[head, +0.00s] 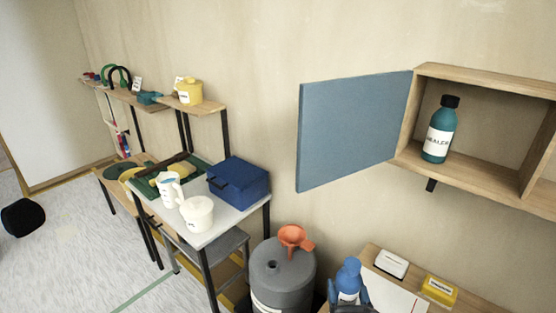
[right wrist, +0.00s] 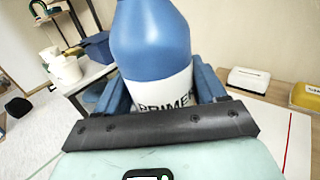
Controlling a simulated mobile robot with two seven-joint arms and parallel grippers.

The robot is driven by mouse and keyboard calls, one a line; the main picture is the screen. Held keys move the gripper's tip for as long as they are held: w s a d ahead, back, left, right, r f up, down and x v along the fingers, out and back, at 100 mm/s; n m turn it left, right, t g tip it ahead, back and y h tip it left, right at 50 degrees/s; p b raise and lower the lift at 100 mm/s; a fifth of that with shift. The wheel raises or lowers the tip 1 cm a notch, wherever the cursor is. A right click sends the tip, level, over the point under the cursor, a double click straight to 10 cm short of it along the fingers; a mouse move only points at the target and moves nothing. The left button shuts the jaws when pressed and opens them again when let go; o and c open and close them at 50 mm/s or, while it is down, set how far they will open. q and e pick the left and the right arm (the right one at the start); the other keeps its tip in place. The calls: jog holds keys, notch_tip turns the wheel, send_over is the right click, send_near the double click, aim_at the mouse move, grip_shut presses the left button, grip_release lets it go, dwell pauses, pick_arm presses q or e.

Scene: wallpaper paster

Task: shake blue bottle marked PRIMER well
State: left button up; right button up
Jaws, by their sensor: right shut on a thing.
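The blue bottle marked PRIMER (head: 347,279) shows at the bottom of the head view, in front of the wooden bench. In the right wrist view the bottle (right wrist: 152,45) is upright and large, with its white label (right wrist: 165,92) facing the camera. My right gripper (right wrist: 160,92) is shut on the bottle, with a blue finger on each side of it. In the head view only a small part of my right gripper (head: 350,307) shows at the bottom edge. The bottle's top is cut off in the wrist view. My left gripper is not in view.
A bench (head: 465,303) at the lower right holds a white box (head: 391,264) and a yellow box (head: 439,289). A grey drum (head: 283,280) with an orange funnel (head: 294,238) stands left of the bottle. An open cabinet (head: 480,112) above holds a teal bottle (head: 439,135).

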notch_tip(320, 180, down, 9)
jog(key=r, duration=0.9)
jog(key=shift+w+d, duration=0.15)
jog(key=shift+d, duration=0.05)
jog(key=shift+a, duration=0.15)
notch_tip(320, 180, down, 9)
jog(key=o, duration=0.7)
jog(key=shift+r, duration=0.1)
jog(key=c, duration=0.5)
jog(key=shift+r, duration=0.2)
jog(key=shift+c, duration=1)
jog(key=shift+r, duration=4.4)
notch_tip(320, 180, down, 9)
